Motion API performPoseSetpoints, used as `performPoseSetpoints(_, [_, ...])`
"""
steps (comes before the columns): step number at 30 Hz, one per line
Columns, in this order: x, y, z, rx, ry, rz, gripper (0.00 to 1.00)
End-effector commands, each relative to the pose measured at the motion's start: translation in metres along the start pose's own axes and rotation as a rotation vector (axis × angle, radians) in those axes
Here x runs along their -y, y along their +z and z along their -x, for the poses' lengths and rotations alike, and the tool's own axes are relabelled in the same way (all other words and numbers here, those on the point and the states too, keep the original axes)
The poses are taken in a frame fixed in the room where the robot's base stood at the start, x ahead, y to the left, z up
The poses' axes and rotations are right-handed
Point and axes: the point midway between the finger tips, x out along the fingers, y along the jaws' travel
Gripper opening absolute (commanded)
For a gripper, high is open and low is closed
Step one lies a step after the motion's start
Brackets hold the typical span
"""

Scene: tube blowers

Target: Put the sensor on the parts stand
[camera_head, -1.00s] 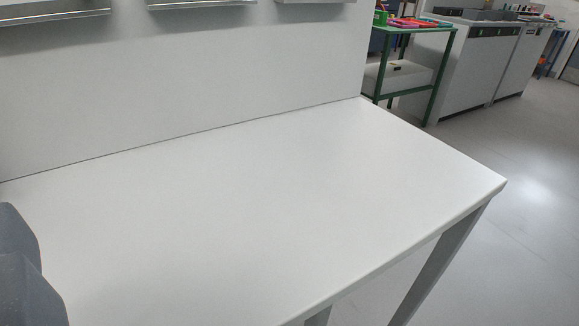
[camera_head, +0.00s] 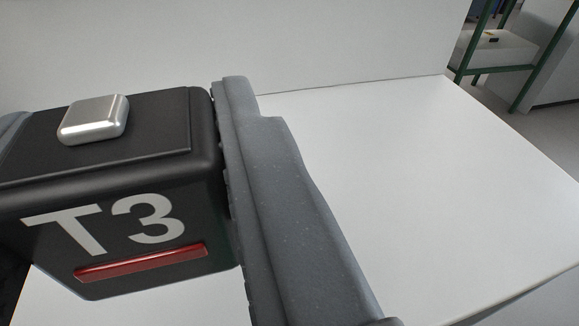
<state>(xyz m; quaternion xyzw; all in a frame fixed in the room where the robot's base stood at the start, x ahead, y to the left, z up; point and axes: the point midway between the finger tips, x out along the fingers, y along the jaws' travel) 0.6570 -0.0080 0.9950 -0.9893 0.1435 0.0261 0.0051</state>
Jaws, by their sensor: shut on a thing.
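My gripper (camera_head: 122,108) is shut on a black box-shaped sensor (camera_head: 180,262) marked "T3", with a red bar below the lettering and a silver square piece on top. It fills the left of the view. The grey right finger presses along its right side; only a small bit of the left finger shows at the left edge. The sensor is in front of a white table; I cannot tell how far it is above the top. No thing in view is clearly the parts stand.
The white table top (camera_head: 400,160) is bare to the right of the finger, against a pale wall (camera_head: 340,45). A green-framed rack (camera_head: 545,58) with a white box (camera_head: 492,50) on its shelf stands beyond the far right corner.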

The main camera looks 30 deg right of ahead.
Motion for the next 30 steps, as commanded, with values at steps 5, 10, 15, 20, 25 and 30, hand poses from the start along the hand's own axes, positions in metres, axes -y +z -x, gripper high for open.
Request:
performPoseSetpoints(5, [0.014,0.013,-0.037,0.003,-0.001,-0.009,0.15])
performPoseSetpoints(10, [0.013,0.018,-0.061,-0.001,0.011,-0.001,0.15])
performPoseSetpoints(15, [0.012,0.018,-0.066,-0.005,0.014,0.002,0.15])
performPoseSetpoints(20, [0.012,0.033,-0.066,-0.004,0.015,0.002,0.15])
performPoseSetpoints(25, [0.012,0.066,-0.068,0.003,0.013,0.005,0.15])
performPoseSetpoints(30, [0.012,0.082,-0.069,-0.004,0.015,0.003,0.15])
